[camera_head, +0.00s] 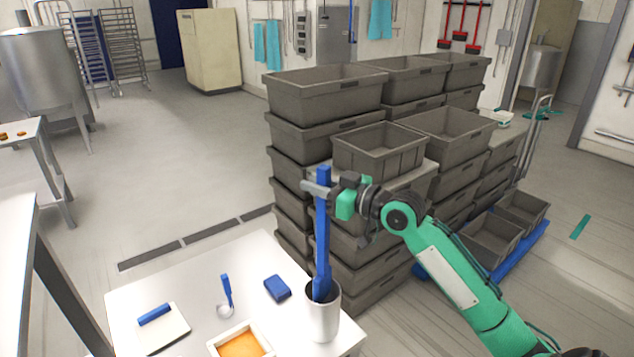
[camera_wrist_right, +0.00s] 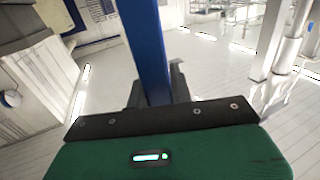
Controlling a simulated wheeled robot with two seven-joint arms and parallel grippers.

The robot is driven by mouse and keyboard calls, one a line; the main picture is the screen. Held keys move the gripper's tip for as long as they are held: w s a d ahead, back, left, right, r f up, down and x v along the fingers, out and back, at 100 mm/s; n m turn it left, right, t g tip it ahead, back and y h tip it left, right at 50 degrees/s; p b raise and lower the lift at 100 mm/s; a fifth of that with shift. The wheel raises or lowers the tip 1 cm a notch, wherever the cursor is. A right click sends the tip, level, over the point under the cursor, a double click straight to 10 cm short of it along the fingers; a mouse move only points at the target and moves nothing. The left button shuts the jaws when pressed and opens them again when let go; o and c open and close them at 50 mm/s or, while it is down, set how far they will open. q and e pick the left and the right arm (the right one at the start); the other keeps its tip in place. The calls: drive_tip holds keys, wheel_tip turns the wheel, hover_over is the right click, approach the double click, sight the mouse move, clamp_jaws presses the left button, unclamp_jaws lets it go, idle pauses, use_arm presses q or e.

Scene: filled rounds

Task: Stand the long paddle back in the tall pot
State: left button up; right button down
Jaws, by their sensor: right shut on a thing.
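The long blue paddle (camera_head: 322,235) stands upright, with its lower end inside the mouth of the tall white pot (camera_head: 323,318). The pot is near the right edge of the white table. My right gripper (camera_head: 322,188) is shut on the paddle's upper part, above the pot. In the right wrist view the blue shaft (camera_wrist_right: 147,50) runs up between the fingers. The paddle's bottom end is hidden inside the pot, so I cannot tell whether it touches the floor of the pot. My left gripper is not in view.
On the white table (camera_head: 200,290) are a blue sponge-like block (camera_head: 277,288), a ladle (camera_head: 226,300), a board with a blue-handled scraper (camera_head: 160,325) and a tray of orange stuff (camera_head: 242,345). Stacked grey crates (camera_head: 325,95) stand close behind the pot.

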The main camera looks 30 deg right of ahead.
sight(327, 236)
drive_tip(key=shift+f+b, duration=3.9)
drive_tip(key=shift+f, duration=1.35)
drive_tip(key=shift+f+b, duration=0.85)
drive_tip(key=shift+f, duration=0.25)
drive_tip(key=c, duration=1.2)
unclamp_jaws()
drive_tip(key=shift+o, duration=0.2)
